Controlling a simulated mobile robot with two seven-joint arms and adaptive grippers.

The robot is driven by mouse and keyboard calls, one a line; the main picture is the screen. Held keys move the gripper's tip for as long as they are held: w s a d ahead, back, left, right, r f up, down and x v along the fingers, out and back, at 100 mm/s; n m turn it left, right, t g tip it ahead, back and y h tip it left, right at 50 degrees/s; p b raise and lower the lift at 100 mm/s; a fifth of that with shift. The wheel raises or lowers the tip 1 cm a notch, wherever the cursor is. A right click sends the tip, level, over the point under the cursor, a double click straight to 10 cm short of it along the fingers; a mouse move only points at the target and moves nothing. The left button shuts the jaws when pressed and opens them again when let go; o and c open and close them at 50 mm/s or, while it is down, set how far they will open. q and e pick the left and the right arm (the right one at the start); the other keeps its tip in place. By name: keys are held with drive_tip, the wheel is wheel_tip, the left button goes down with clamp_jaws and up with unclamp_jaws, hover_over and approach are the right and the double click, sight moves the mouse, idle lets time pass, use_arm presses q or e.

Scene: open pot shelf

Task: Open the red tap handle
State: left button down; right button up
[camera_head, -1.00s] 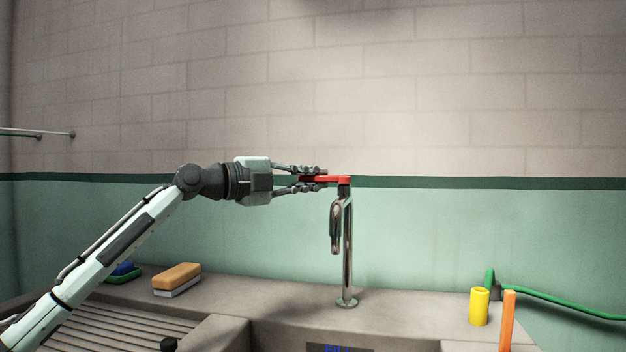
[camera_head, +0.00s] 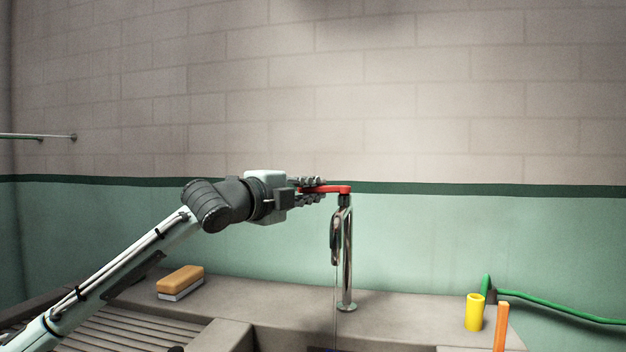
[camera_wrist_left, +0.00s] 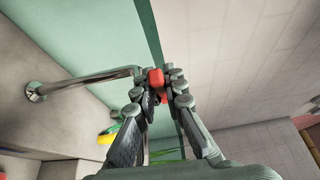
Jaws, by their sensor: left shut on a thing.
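The red tap handle (camera_head: 338,189) sits on top of a tall chrome tap (camera_head: 347,265) that stands on the sink ledge. My left gripper (camera_head: 314,190) comes in from the left, with its fingers closed around the handle's free end. In the left wrist view, the red handle (camera_wrist_left: 155,78) shows between the fingertips of my left gripper (camera_wrist_left: 155,92). The spout hangs down on the left side of the tap. A thin vertical line, which looks like water, runs down below it. My right gripper is not in view.
A yellow cylinder (camera_head: 474,312), an upright orange piece (camera_head: 502,326) and a green hose (camera_head: 560,307) are at the right. An orange and white block (camera_head: 181,282) lies on the ledge behind my left arm. The ledge around the tap base is clear.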

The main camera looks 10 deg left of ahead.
use_arm(q)
drive_tip(key=n+y, duration=0.1)
drive_tip(key=y, duration=0.1)
drive_tip(key=s+d+n+t+y, duration=0.1)
drive_tip(key=n+y+p, duration=0.1)
drive_tip(key=y, duration=0.1)
drive_tip(key=shift+s+d+n+t+y, duration=0.15)
drive_tip(key=shift+s+n+t+y, duration=0.15)
drive_tip(key=shift+s, duration=0.1)
drive_tip(key=shift+s+d+n+y, duration=0.1)
drive_tip(key=shift+s+n+y, duration=0.05)
drive_tip(key=shift+n+y, duration=0.45)
drive_tip(key=shift+s+d+n+y+p, duration=0.15)
drive_tip(key=shift+n+y+p, duration=0.15)
drive_tip(key=shift+y, duration=0.5)
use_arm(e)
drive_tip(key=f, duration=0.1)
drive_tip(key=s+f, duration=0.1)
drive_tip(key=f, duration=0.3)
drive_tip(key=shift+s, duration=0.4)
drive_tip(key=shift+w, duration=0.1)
use_arm(q)
drive_tip(key=c, duration=1.6)
unclamp_jaws()
drive_tip(key=s, duration=1.2)
drive_tip(key=shift+d, duration=0.2)
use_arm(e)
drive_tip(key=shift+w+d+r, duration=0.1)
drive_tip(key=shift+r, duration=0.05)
